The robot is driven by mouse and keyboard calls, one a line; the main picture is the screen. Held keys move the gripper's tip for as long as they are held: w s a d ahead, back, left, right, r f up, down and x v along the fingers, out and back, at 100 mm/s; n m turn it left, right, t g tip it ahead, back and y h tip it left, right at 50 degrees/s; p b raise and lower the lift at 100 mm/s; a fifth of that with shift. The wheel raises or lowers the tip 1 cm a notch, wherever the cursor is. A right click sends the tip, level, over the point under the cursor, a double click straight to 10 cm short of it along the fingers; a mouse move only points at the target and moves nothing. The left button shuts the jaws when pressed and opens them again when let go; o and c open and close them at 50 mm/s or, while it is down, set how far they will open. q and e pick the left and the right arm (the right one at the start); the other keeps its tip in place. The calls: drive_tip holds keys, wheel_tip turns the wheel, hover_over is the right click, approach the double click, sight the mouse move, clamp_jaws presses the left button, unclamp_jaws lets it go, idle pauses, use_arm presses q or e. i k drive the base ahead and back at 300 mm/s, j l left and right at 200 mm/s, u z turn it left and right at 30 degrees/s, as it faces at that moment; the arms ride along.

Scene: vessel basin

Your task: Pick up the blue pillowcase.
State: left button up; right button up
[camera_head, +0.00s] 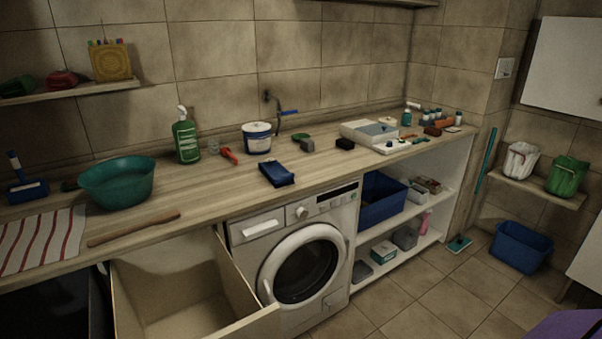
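A small dark blue folded item (277,174), which looks like the blue pillowcase, lies on the wooden counter (222,189) above the washing machine. It lies near the counter's front edge, with nothing on top of it. Neither of my grippers shows in the head view.
A teal bowl (118,190), striped cloth (40,240) and wooden stick (133,229) are on the counter's left. A white tub (257,138) and grey-white box (369,132) stand behind the blue item. An open drawer (190,285) juts out beside the washing machine (300,262).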

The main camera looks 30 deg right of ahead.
sight(277, 174)
drive_tip(key=l+z, duration=0.1)
drive_tip(key=z, duration=0.25)
drive_tip(key=i+l+z, duration=0.1)
drive_tip(key=z, duration=0.25)
drive_tip(key=l+z, duration=0.15)
drive_tip(key=z, duration=0.15)
